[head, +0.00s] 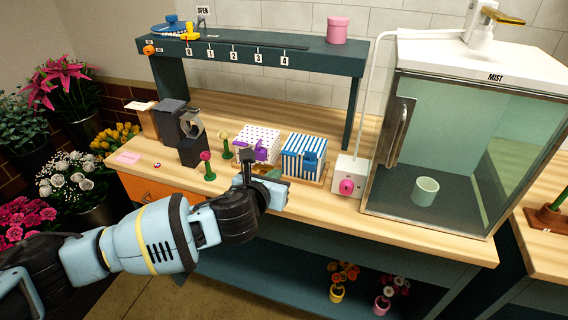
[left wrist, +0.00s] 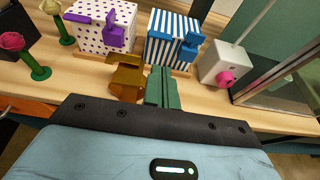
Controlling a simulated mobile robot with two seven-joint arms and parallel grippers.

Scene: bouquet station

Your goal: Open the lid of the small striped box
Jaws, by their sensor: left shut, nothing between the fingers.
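The small blue-and-white striped box (head: 303,157) stands on the workbench, right of the dotted box. Its lid looks closed, and a blue latch piece (head: 312,160) sits on its front. In the left wrist view the striped box (left wrist: 166,42) is just beyond my fingers, with its blue latch (left wrist: 190,45) at the right of its front. My left gripper (head: 246,156) is in front of the boxes, left of the striped one. In the left wrist view my left gripper (left wrist: 161,70) has its green fingers together and empty, apart from the box. My right gripper is not in view.
The purple-dotted box (head: 257,143) with a purple latch stands close on the left. A gold-brown piece (left wrist: 126,77) is beside my fingers. A white box with a pink knob (head: 347,182) and the glass mist cabinet (head: 430,150) stand right. Flowers in green holders (head: 207,167) stand left.

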